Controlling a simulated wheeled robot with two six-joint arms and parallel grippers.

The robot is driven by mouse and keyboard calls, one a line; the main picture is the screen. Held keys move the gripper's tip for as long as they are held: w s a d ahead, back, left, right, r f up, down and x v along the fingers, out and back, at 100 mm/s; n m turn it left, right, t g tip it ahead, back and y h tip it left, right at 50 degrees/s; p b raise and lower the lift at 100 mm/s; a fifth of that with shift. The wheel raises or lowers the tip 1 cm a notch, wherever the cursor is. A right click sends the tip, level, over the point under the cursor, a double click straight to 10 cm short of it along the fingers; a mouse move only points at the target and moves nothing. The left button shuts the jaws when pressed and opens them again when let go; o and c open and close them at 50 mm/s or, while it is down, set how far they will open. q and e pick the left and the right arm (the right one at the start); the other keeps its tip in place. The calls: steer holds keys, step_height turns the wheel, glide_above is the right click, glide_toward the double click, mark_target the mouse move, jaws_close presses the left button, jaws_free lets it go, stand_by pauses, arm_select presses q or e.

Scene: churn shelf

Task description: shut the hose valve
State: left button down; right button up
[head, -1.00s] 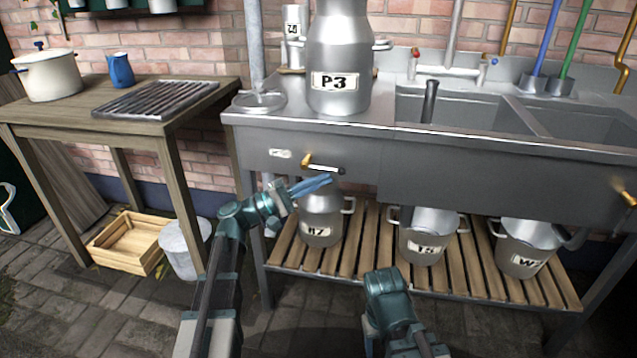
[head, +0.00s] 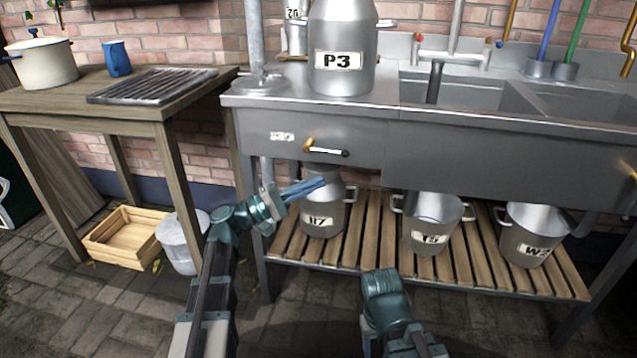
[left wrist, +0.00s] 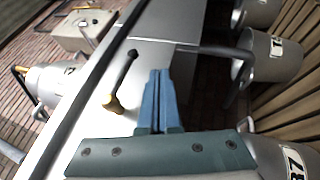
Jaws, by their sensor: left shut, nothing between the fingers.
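The hose valve (head: 327,150) sits on the front panel of the steel sink unit, below the can marked P3. It has a brass body and a dark lever that lies nearly level, pointing right in the head view. The brass body and lever also show in the left wrist view (left wrist: 115,104). My left gripper (head: 320,185) has its blue fingers shut and empty, a little below the lever and apart from it. The fingers also show in the left wrist view (left wrist: 160,85), beside the lever. My right arm shows low in the head view; its fingers are not seen.
Milk cans marked U7 (head: 322,222), T5 (head: 430,237) and W2 (head: 530,250) stand on the slatted lower shelf (head: 380,235). U7 is close behind my left gripper. A wooden table (head: 85,112) stands left, with a crate (head: 125,257) and pail (head: 182,262) beneath.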

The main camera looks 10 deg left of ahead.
arm_select(q)
steer(key=b+v, duration=0.2)
steer(key=v, duration=0.5)
steer(key=shift+s+a+f, duration=0.2)
steer(key=shift+a+f, duration=0.05)
steer(key=shift+f, duration=0.05)
steer(key=s+d+f+m+g+y+p, duration=0.2)
steer(key=s+d+f+g+y+p, duration=0.15)
steer(key=d, duration=0.45)
steer(key=s+d+f+m+g+y+p, duration=0.25)
steer(key=d+f+g, duration=0.2)
steer(key=d, duration=0.25)
steer(key=s+d+f+m+g+y+p, duration=0.25)
steer(key=s+f+m+y+p, duration=0.35)
steer(key=s+y, duration=0.5)
steer(key=s+a+r+y+p, duration=0.1)
steer(key=r+p, duration=1.8)
steer(key=p, duration=0.1)
steer(key=a+r+y+p, duration=0.2)
steer(key=r+p, duration=1.7)
steer(key=p, duration=0.1)
steer(key=shift+s+a+r, duration=0.15)
steer(key=shift+s+a, duration=0.1)
steer(key=shift+s, duration=0.15)
